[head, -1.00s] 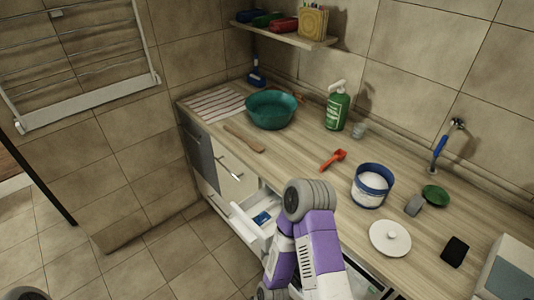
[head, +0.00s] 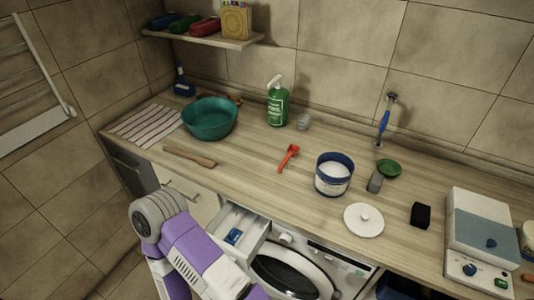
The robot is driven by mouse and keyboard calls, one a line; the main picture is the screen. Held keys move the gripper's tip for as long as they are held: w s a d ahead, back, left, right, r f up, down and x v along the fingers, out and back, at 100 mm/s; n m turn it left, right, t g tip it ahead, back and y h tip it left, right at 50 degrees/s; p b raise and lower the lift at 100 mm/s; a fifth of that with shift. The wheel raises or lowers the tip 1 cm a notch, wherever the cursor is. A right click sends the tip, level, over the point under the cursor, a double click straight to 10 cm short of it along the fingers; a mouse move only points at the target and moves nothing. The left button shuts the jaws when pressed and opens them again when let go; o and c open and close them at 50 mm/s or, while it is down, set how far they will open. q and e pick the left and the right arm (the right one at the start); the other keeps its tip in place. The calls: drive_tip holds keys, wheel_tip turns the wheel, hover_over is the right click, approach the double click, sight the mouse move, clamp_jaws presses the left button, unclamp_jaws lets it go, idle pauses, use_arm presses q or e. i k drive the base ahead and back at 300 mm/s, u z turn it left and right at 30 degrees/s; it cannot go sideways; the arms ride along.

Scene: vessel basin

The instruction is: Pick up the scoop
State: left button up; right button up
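The scoop (head: 288,156) is orange-red and lies on the wooden countertop (head: 245,165), its handle pointing toward the front edge. It lies left of a blue tub (head: 333,176) of white powder, not touching it. A purple and grey link of my arm shows at the lower left, in front of the counter. Neither of my grippers shows in the head view, so their state is hidden.
A white lid (head: 363,220) lies in front of the tub. A teal basin (head: 209,119), a wooden spatula (head: 190,156) and a green bottle (head: 277,103) stand or lie around the scoop. An open drawer (head: 237,234) and a washing machine (head: 295,268) are below.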

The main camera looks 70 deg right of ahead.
sight(293, 150)
drive_tip(key=i, duration=1.35)
drive_tip(key=z, duration=1.9)
